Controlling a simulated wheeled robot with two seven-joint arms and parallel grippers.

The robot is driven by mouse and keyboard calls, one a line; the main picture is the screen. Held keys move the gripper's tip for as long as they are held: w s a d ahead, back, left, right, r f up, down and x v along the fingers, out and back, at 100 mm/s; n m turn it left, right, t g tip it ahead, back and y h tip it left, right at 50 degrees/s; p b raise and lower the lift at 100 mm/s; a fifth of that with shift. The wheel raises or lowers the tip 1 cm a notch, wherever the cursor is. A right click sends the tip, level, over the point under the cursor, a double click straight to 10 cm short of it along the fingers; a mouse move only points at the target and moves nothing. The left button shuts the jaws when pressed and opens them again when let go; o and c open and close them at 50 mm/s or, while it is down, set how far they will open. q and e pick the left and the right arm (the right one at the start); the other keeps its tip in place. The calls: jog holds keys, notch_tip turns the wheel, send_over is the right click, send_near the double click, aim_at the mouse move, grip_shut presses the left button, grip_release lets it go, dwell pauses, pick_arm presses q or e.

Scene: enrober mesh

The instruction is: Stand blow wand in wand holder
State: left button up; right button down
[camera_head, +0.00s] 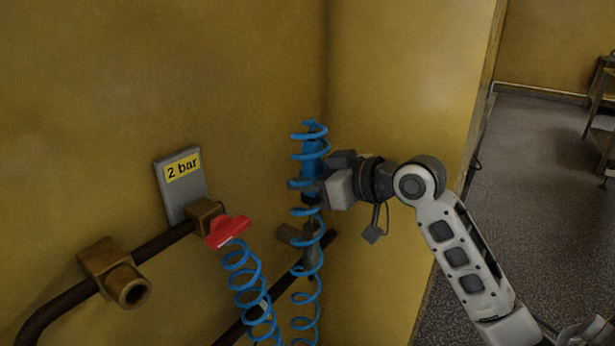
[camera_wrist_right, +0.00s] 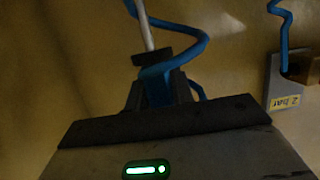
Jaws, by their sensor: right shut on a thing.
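The blow wand (camera_head: 311,155) has a blue body and stands about upright near the wall corner, with a blue coiled hose looping around it. My right gripper (camera_head: 314,187) is shut on the blue body from the right side. In the right wrist view the blow wand (camera_wrist_right: 155,87) sits between the fingers, and its thin silver tube leads away from them. A dark grey upright tube (camera_head: 311,246) below the gripper looks like the wand holder, beside the brown pipe. Hose loops partly hide it, and I cannot tell whether the wand's tip is inside. My left gripper is not in view.
A brown pipe with a brass fitting (camera_head: 107,265) runs along the wall. A red valve handle (camera_head: 228,231) with another blue hose sits under the grey "2 bar" plate (camera_head: 182,186). The yellow wall panel stands close behind my gripper. Open floor lies at the right.

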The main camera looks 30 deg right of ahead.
aim_at(307, 196)
jog(key=shift+f+b, duration=0.55)
jog(key=shift+f, duration=0.45)
jog(key=shift+f+b, duration=0.4)
jog(key=shift+f, duration=0.2)
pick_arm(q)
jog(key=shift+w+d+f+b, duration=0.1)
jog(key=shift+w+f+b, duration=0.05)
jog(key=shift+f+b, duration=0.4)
pick_arm(e)
jog(key=shift+f, duration=0.85)
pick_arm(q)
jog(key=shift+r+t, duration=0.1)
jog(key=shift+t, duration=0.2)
